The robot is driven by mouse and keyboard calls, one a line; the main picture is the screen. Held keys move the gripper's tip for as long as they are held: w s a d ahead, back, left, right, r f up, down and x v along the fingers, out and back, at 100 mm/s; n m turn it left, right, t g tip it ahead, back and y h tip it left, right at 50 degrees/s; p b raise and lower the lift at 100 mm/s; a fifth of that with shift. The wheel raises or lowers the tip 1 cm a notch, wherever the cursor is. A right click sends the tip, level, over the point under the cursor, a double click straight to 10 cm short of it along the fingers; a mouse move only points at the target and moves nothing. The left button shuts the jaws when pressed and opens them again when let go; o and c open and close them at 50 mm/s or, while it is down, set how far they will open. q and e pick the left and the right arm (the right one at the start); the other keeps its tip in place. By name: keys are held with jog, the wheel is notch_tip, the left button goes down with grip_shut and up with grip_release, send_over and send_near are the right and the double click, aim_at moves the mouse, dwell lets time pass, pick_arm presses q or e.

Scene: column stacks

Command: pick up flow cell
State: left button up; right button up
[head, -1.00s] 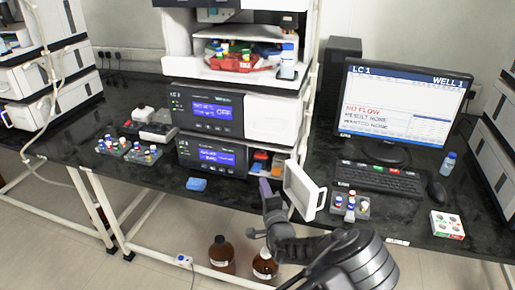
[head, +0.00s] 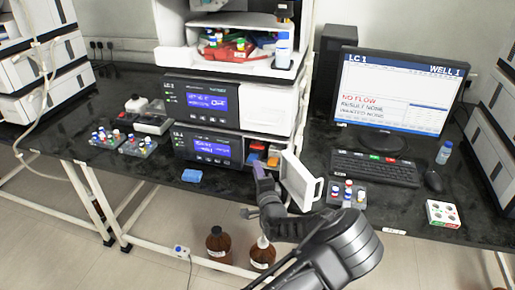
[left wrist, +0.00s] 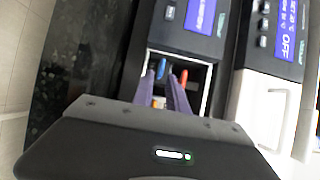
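The open compartment (head: 249,142) of the lower LC unit holds small coloured pieces: a blue piece (left wrist: 162,68), a red piece (left wrist: 183,76) and an orange piece. I cannot tell which one is the flow cell. My left gripper (head: 258,166) is at the mouth of the compartment, its purple fingers pointing in. In the left wrist view the left gripper (left wrist: 160,78) has its fingers apart, with the blue piece beyond the gap and the red piece just right of the right fingertip. No piece is visibly held. My right gripper is out of view.
The open white door (head: 299,181) stands just right of the gripper. Vial racks (head: 137,147) stand farther left; a keyboard (head: 376,168) and monitor (head: 403,93) are to the right. Brown bottles (head: 218,243) stand below.

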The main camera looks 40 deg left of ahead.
aim_at(256, 151)
pick_arm(q)
jog(key=shift+p+x, duration=0.65)
jog(key=shift+x, duration=1.95)
jog(key=shift+c, duration=0.6)
grip_shut()
